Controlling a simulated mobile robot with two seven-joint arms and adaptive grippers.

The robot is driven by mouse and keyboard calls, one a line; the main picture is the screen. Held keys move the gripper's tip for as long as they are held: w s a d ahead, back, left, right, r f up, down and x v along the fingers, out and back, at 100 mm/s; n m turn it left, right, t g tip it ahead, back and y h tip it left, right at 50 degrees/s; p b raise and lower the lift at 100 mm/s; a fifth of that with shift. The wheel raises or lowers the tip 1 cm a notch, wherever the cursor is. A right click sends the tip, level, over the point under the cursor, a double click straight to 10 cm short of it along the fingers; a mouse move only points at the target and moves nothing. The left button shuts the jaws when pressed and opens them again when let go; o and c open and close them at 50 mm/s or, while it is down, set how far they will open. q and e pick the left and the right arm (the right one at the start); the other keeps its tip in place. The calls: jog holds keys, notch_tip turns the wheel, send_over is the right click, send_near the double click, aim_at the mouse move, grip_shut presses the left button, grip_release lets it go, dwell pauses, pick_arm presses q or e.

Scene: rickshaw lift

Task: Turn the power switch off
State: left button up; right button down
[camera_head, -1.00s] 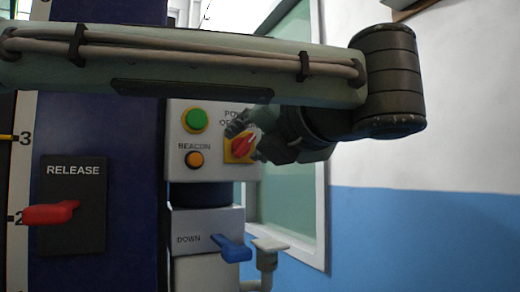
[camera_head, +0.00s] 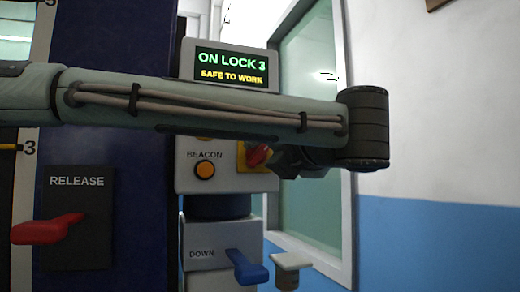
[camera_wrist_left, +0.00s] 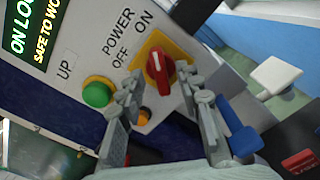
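The power switch is a red knob (camera_wrist_left: 158,65) on a yellow plate, with POWER, OFF and ON printed beside it in the left wrist view. Its white mark points toward the ON side. In the head view the red knob (camera_head: 258,156) shows only partly below my left forearm. My left gripper (camera_wrist_left: 163,86) is open, with one finger to each side of the knob. I cannot tell whether either finger touches it. In the head view the left gripper (camera_head: 279,158) is mostly hidden behind the arm. My right gripper is in neither view.
A display (camera_head: 232,66) reads ON LOCK 3, SAFE TO WORK. Near the switch are an orange BEACON button (camera_head: 205,170) and a green button (camera_wrist_left: 97,93). Below are a blue DOWN lever (camera_head: 246,267) and a pale lever (camera_head: 291,262). A red RELEASE lever (camera_head: 45,229) stands at left.

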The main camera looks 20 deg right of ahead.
pick_arm(q)
jog(key=shift+w, duration=0.25)
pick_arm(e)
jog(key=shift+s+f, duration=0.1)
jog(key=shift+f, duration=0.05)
pick_arm(q)
jog(key=shift+c, duration=0.3)
grip_shut()
